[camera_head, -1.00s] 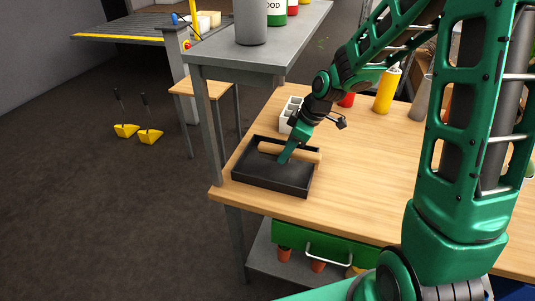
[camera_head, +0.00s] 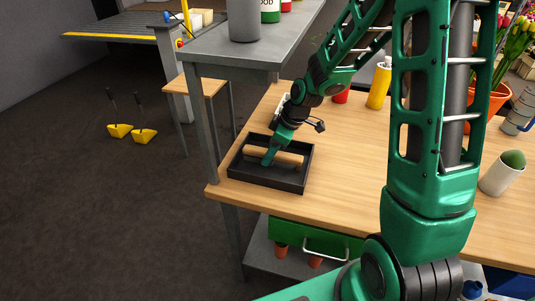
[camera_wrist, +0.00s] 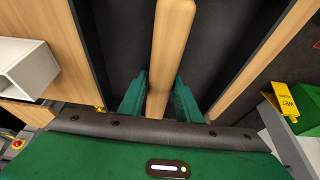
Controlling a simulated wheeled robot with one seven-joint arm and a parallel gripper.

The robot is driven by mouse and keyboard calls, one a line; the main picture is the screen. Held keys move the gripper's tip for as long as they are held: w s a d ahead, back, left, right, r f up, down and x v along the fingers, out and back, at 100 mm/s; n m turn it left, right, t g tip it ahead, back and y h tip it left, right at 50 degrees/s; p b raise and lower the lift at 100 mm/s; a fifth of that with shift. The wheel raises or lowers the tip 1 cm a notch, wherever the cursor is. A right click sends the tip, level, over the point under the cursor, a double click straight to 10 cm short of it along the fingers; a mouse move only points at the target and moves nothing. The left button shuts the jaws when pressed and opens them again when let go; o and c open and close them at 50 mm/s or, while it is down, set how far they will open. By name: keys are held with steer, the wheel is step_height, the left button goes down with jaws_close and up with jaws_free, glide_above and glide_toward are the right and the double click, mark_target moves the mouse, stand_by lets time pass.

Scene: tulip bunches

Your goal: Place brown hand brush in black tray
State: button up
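The brown hand brush (camera_head: 288,157) shows as a light wooden bar inside the black tray (camera_head: 265,182), near the table's left corner. In the wrist view the brush (camera_wrist: 171,35) runs away from me between my two green fingers. The tray's dark floor (camera_wrist: 118,35) lies behind it. My gripper (camera_head: 267,160) reaches down into the tray around the brush's left part. In the wrist view my gripper (camera_wrist: 160,98) is open, with a narrow gap on each side of the brush. Any bristles are hidden.
A white compartment box (camera_wrist: 25,68) stands close behind the tray. A grey shelf (camera_head: 225,55) rises at the tray's left. A yellow bottle (camera_head: 379,85) and a red item (camera_head: 341,96) stand further back. The wooden tabletop (camera_head: 345,165) right of the tray is clear.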

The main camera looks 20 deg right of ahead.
steer(key=shift+o, duration=1.2)
steer(key=v, duration=1.2)
steer(key=s+d+r+m+g+h, duration=0.1)
steer(key=s+d+m, duration=0.3)
steer(key=s, duration=0.5)
steer(key=s+d+r+m+g+h, duration=0.1)
steer(key=s+d+m, duration=0.4)
steer(key=s, duration=0.5)
steer(key=s+d+r+m+h, duration=0.1)
steer(key=s+d+m, duration=0.4)
steer(key=s+m, duration=0.3)
steer(key=shift+s+r+g, duration=0.4)
steer(key=shift+s, duration=0.7)
steer(key=shift+d, duration=0.1)
